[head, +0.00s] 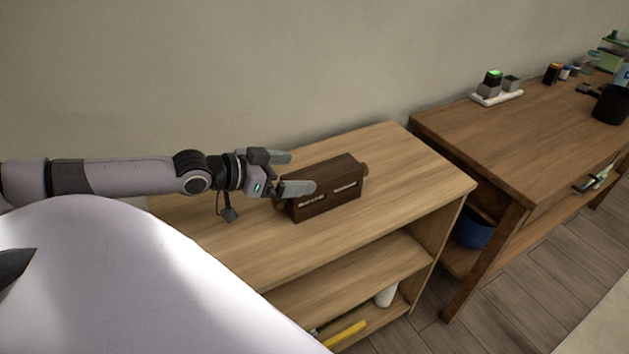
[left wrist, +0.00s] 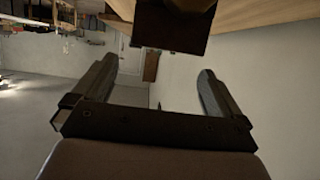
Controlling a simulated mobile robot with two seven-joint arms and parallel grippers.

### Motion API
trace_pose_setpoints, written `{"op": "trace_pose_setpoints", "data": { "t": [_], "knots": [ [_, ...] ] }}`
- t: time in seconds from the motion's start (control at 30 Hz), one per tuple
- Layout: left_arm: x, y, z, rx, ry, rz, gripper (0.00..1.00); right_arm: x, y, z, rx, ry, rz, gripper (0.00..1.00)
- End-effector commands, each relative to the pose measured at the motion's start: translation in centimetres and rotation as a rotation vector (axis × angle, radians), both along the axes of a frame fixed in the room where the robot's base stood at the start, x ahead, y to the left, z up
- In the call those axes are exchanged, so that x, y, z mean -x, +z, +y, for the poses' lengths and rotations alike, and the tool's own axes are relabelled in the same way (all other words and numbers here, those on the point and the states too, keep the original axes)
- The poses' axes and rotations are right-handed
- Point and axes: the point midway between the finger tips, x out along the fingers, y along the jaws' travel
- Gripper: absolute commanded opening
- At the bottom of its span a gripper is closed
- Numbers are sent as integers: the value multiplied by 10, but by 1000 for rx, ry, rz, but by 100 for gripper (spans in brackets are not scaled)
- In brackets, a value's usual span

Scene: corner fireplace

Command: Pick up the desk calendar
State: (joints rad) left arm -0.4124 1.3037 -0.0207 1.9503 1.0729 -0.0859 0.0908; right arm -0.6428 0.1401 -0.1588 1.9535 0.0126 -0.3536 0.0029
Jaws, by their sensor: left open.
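The desk calendar (head: 326,191) is a dark brown wooden block with two pale slots on its front and round knobs at its ends. It stands on top of the light wooden shelf unit. My left gripper (head: 295,172) is open at the calendar's left end, with its fingers pointing toward it in the head view. In the left wrist view the calendar shows as a dark block (left wrist: 173,27) at the top, beyond the open fingers of my left gripper (left wrist: 158,84). Nothing is between the fingers.
The shelf unit (head: 420,165) has bare top around the calendar, with a wall close behind. A white cylinder (head: 386,295) and a yellow item (head: 345,334) lie on lower shelves. A darker wooden desk (head: 500,140) with small items stands to the right.

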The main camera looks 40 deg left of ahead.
Motion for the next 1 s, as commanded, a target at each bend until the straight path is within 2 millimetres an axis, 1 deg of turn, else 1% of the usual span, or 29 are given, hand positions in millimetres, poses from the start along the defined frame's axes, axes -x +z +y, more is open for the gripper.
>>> {"op": "trace_pose_setpoints", "data": {
  "t": [0.3, 0.63, 0.83, 1.0],
  "knots": [
    [-12, -7, -4, 1, 1, 0, 100, 4, -15, 0, -3, -2, 17, 62],
    [-19, -10, -7, 0, 1, 1, 100, 1, -13, 3, -10, 1, 11, 62],
    [-31, -15, -12, 3, 0, -1, 100, 3, -20, 4, -12, 2, 20, 62],
    [-43, -20, -16, 2, 1, 0, 100, 3, -22, 5, -14, 4, 20, 62]
  ]
}}
